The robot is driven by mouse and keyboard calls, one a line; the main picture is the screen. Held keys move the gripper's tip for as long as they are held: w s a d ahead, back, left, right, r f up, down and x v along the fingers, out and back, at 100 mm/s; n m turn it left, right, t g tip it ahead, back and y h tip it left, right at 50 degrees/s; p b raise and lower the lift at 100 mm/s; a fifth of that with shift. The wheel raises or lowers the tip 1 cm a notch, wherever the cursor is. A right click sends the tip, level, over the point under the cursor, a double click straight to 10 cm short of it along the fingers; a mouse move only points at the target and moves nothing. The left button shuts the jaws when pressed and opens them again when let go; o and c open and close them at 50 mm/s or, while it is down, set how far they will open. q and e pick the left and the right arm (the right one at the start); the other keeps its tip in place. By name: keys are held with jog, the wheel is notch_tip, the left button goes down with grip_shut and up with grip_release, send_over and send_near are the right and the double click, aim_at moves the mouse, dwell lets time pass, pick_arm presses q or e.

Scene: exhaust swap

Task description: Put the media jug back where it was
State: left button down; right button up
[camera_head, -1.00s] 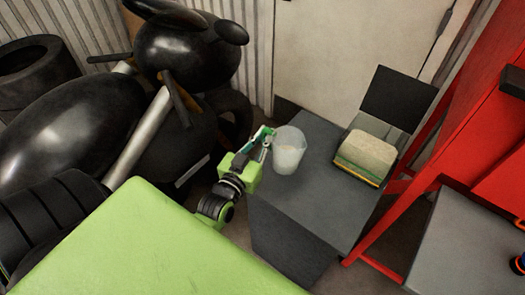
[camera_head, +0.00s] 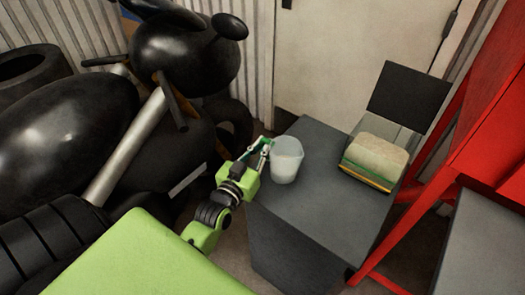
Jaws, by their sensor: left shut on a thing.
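The media jug (camera_head: 287,161) is a translucent whitish cup-shaped vessel. It is upright at the left part of the dark grey cabinet top (camera_head: 325,207). My left gripper (camera_head: 267,147) comes in from the lower left and is shut on the jug's left side. Its fingers are partly hidden, and I cannot tell whether the jug's base touches the top. My right gripper is not in view.
A stack of sponge-like blocks (camera_head: 375,160) sits at the right of the cabinet top, with a dark panel (camera_head: 408,97) behind it. A red frame (camera_head: 480,140) stands at right. A black motorcycle (camera_head: 100,120) fills the left. The cabinet's front top is clear.

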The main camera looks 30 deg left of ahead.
pick_arm(q)
jog(key=shift+r, duration=0.15)
jog(key=shift+f, duration=0.2)
jog(key=c, duration=2.1)
grip_release()
jog(key=shift+c, duration=0.2)
jog(key=shift+r, duration=0.1)
jog(key=s, duration=0.4)
jog(key=s+d, duration=0.1)
jog(key=s, duration=0.3)
jog(key=s+b, duration=0.1)
jog(key=s, duration=0.3)
jog(key=shift+d, duration=0.25)
